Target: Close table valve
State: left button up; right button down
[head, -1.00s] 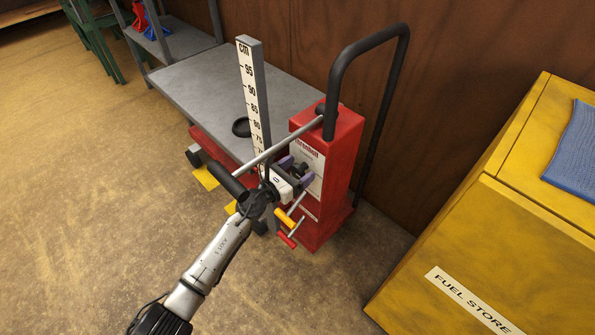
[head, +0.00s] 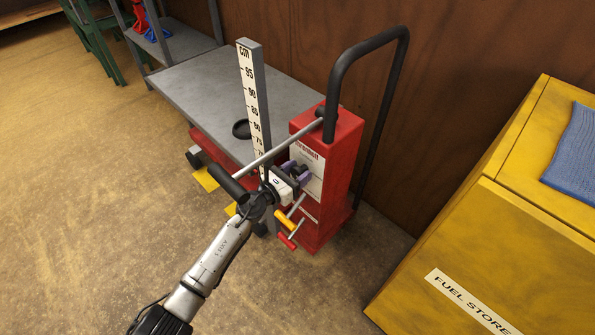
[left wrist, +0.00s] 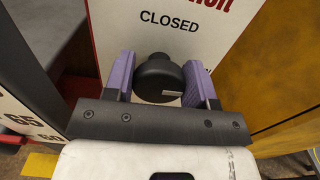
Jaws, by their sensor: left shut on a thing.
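The table valve is a black round knob (left wrist: 160,80) on the front plate of the red column (head: 336,175) of the lift table. The word CLOSED is printed on the plate above it in the left wrist view. The knob carries a small pale mark at its lower right edge. My left gripper (head: 301,171) is at the knob, and its purple fingers (left wrist: 162,82) stand on either side of it, shut on it. In the head view the knob is partly hidden by the gripper. My right gripper is not in view.
A pump lever with a black grip (head: 229,184) slants over my left arm. Yellow (head: 285,220) and red (head: 287,241) handles sit just below the gripper. A height scale (head: 252,100) stands left of the column. The yellow fuel store (head: 480,240) is at the right.

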pick_arm(q)
jog(key=n+p, duration=0.2)
jog(key=n, duration=0.1)
jog(key=shift+r+n, duration=0.1)
jog(key=shift+n, duration=0.3)
jog(key=n+p, duration=0.2)
jog(key=n, duration=0.2)
jog(key=shift+w+a+n+p, duration=0.1)
jog(key=shift+n+p, duration=0.2)
jog(key=shift+p, duration=0.1)
jog(key=n+p, duration=0.2)
jog(key=n, duration=0.3)
jog(key=shift+f+p, duration=0.2)
jog(key=shift+p, duration=0.1)
jog(key=n+p, duration=0.1)
jog(key=n, duration=0.2)
jog(key=shift+f, duration=0.1)
jog(key=shift+n, duration=0.4)
jog(key=shift+p, duration=0.3)
jog(key=o, duration=0.9)
jog(key=shift+a, duration=0.15)
